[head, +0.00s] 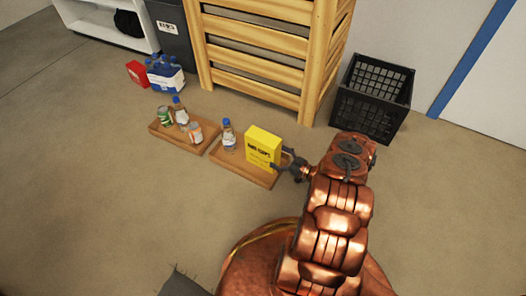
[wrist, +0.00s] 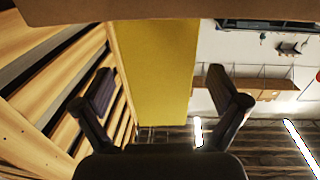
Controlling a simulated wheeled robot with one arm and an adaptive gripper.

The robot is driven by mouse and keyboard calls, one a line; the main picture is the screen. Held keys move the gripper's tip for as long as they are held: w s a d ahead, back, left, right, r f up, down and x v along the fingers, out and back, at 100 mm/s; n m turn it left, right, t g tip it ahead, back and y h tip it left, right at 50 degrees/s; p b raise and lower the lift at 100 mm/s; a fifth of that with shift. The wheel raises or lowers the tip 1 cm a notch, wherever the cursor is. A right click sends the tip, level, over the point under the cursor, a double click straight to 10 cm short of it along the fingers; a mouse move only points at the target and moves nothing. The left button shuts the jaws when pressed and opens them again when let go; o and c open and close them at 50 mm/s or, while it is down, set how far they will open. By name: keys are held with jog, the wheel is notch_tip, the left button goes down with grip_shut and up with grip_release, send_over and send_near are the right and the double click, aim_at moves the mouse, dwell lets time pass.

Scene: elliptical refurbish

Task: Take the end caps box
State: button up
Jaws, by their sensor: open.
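In the wrist view the yellow box (wrist: 155,70) fills the middle, between the two spread dark fingers of my gripper (wrist: 160,100). The fingers are open, with a gap on each side of the box. Whether a finger touches the box cannot be told.
A bottle with a blue cap (head: 229,134) stands left of the box on the same tray. A slatted wooden crate (head: 255,50) stands behind, and a black basket (head: 372,98) at the right.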

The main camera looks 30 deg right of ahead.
aim_at(263, 150)
jog(key=x, duration=0.5)
jog(key=shift+c, duration=0.4)
jog(key=c, duration=1.5)
jog(key=shift+r, duration=0.1)
